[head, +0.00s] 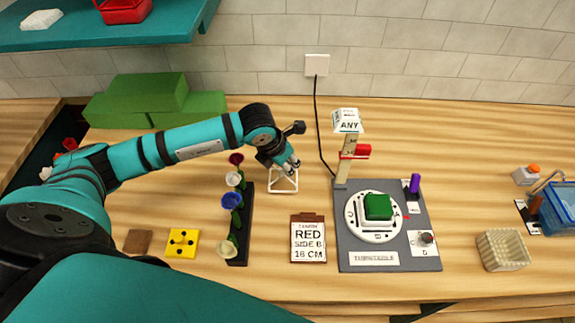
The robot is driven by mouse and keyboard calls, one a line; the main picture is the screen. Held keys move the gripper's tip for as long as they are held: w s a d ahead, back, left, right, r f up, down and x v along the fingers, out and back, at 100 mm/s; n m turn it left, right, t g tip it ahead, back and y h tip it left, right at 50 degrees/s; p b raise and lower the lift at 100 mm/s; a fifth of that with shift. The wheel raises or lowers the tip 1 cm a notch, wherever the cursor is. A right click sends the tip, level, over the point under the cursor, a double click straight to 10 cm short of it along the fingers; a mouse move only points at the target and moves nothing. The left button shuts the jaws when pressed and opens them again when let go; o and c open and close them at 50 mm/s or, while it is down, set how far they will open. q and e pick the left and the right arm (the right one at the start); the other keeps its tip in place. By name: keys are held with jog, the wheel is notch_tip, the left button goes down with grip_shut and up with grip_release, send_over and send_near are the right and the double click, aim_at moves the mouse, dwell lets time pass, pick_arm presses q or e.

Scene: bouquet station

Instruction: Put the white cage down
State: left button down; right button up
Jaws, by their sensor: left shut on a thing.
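The white cage (284,187) is a small open frame of thin white bars. It is at the middle of the table, between the black flower rack and the grey turntable board. My left gripper (287,167) reaches in from the left and is shut on the top of the cage, fingers pointing down. The cage's base looks on or very close to the wood; I cannot tell whether it touches. The gripper hides part of the cage's top. My right gripper is not in view.
A black rack (246,205) with several coloured flowers stands left of the cage. The grey turntable board (385,258) with a green block (378,206) and a height post is to the right. A sign card (308,240) lies in front. Green blocks (150,95) are at back left.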

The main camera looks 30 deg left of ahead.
aim_at(275, 181)
pick_arm(q)
notch_tip(275, 181, down, 2)
jog(key=shift+s+f+p, duration=0.1)
jog(key=shift+p, duration=0.4)
jog(key=shift+f, duration=0.25)
jog(key=c, duration=1.4)
grip_release()
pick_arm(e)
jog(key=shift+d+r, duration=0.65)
pick_arm(q)
jog(key=shift+r, duration=0.2)
jog(key=b+v, duration=0.4)
jog(key=v, duration=0.8)
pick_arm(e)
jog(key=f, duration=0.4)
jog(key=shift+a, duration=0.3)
pick_arm(q)
jog(key=shift+f, duration=0.2)
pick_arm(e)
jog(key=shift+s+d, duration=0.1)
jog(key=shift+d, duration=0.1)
